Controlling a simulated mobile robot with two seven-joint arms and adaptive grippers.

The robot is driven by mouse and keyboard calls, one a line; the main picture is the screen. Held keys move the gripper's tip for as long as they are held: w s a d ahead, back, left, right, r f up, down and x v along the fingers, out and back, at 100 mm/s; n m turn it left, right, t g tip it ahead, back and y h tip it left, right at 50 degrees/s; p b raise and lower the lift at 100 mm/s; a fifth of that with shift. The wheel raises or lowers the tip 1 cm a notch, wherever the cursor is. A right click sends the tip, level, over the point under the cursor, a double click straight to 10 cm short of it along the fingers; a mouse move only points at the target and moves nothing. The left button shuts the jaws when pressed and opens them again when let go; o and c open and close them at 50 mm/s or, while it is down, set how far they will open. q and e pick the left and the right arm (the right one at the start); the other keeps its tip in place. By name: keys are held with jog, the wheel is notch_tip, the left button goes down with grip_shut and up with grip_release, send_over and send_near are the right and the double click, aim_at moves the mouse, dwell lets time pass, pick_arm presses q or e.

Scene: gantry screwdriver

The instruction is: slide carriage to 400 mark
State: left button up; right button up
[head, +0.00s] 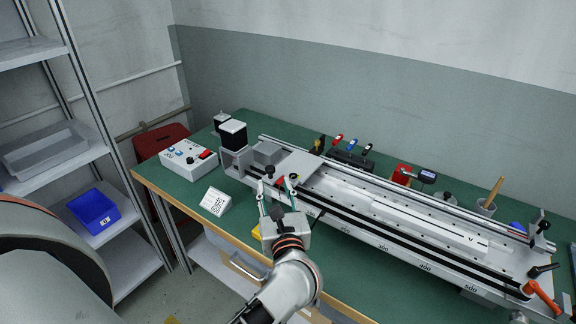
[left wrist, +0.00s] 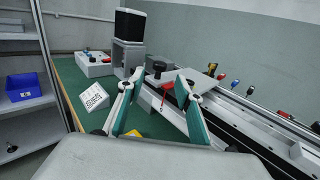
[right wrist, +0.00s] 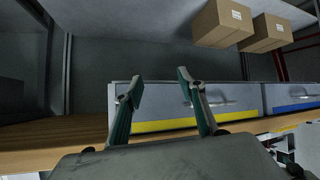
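The gantry rail (head: 390,250) runs along the bench from the motor end at left to the front right, with 300, 400 and 500 marks on its front face. The carriage, a pale flat plate (head: 299,165), sits near the motor end, left of the 300 mark. A red lever (left wrist: 168,88) and a black knob (left wrist: 158,67) show at its front side. My left gripper (head: 277,184) is open at the carriage's front; its fingers appear either side of the red lever, without clear contact. My right gripper (right wrist: 160,82) is open and empty, facing the bench's drawers.
A control box (head: 188,160) and a white sign (head: 215,201) stand left of the rail. Several coloured-handled tools (head: 350,146) stand behind it. An orange handle (head: 541,296) is at the right end. A grey drawer (right wrist: 165,103) faces my right gripper. The rail right of the plate looks clear.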

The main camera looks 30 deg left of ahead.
aim_at(271, 174)
pick_arm(q)
jog(key=shift+x, duration=3.8)
jog(key=shift+a, duration=0.1)
grip_shut()
